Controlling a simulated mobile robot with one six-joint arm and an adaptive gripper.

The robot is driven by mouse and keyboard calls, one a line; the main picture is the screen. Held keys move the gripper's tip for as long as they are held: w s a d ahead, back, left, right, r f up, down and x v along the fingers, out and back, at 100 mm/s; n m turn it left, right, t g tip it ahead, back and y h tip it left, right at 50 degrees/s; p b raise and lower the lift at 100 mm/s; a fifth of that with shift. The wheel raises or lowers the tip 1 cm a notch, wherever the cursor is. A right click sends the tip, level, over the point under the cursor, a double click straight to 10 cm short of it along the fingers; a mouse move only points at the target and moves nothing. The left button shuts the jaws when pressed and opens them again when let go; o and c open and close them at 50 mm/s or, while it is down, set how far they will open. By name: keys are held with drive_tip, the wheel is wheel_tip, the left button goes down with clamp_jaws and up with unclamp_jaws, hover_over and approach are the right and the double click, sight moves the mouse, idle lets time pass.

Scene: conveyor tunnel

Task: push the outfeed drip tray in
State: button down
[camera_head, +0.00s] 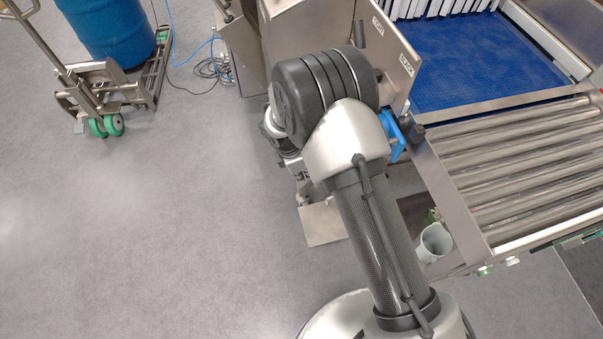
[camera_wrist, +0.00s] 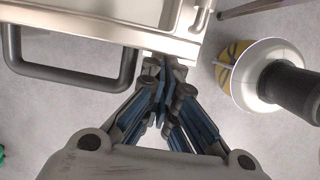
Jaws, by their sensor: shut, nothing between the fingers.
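In the wrist view, a bright stainless tray (camera_wrist: 95,22), apparently the drip tray, fills the upper left. Its black loop handle (camera_wrist: 70,85) sticks out from its front edge. My gripper (camera_wrist: 160,65) is shut and empty, with its blue-lined fingers together. The fingertips are at the tray's front edge, just right of the handle; I cannot tell whether they touch it. In the head view my arm hides most of the gripper. A flat metal piece (camera_head: 322,225) shows beside the arm there and may be part of the tray.
A roller conveyor (camera_head: 520,165) and a blue belt (camera_head: 455,70) lie to the right. A steel cabinet (camera_head: 305,32) stands behind my arm. A grey pipe (camera_head: 434,242) is beside the conveyor frame. A blue drum (camera_head: 108,30) and a hand truck (camera_head: 85,95) are at upper left. The left floor is clear.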

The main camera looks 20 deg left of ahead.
drive_tip(key=w+d, duration=0.1)
drive_tip(key=d, duration=0.1)
drive_tip(key=w+d, duration=0.1)
drive_tip(key=d, duration=0.1)
drive_tip(key=w+d+p, duration=0.1)
drive_tip(key=w+d, duration=0.1)
drive_tip(key=d, duration=0.1)
drive_tip(key=shift+w, duration=0.1)
drive_tip(key=shift+a, duration=0.1)
